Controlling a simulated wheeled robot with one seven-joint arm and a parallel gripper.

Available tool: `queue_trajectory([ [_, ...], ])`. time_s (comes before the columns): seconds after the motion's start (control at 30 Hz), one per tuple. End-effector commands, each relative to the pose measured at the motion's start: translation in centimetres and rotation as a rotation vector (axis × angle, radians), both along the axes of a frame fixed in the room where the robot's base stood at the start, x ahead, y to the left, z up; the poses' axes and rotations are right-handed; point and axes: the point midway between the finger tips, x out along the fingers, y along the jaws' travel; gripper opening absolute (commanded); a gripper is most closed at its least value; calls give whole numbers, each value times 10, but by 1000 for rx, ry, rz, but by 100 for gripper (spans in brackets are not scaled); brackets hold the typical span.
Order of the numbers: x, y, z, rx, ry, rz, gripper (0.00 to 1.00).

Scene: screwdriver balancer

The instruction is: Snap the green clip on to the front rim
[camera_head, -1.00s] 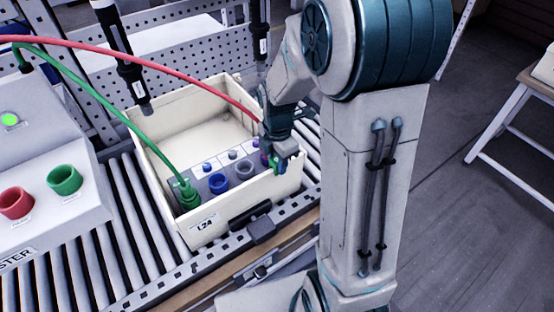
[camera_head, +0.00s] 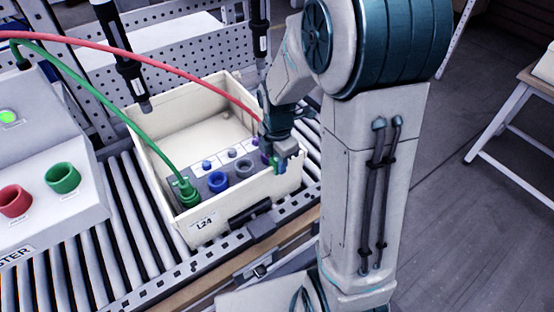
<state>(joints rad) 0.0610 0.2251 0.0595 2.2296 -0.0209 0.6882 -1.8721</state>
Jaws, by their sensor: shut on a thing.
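The cream crate (camera_head: 292,182) stands on the roller conveyor, with its front rim facing the conveyor's front edge. My gripper (camera_head: 281,164) is at the right part of that rim, pointing down. It is shut on the green clip (camera_head: 283,165), a small blue-green piece mostly hidden by the fingers. The clip is at the rim, and I cannot tell whether it is seated on it. The panel inside the crate holds blue and grey sockets (camera_head: 218,182). A green plug (camera_head: 187,192) with a green cable sits at its left end.
A red cable (camera_head: 150,66) runs across to behind my gripper. A black hanging screwdriver (camera_head: 131,75) is above the crate's left back. A tester box (camera_head: 50,200) with red and green sockets stands at left. A black latch (camera_head: 250,213) lies before the crate.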

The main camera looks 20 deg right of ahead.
Motion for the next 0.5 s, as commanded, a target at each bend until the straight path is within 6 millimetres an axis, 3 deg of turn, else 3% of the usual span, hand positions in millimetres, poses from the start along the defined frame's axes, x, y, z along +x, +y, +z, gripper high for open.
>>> queue_trajectory([
  [0.1,1,0,2,-1,-4,0,3],
  [0.13,1,0,2,-1,-4,0,39],
  [0.2,1,0,2,0,-3,0,56],
  [0.5,1,0,2,0,-2,0,56],
])
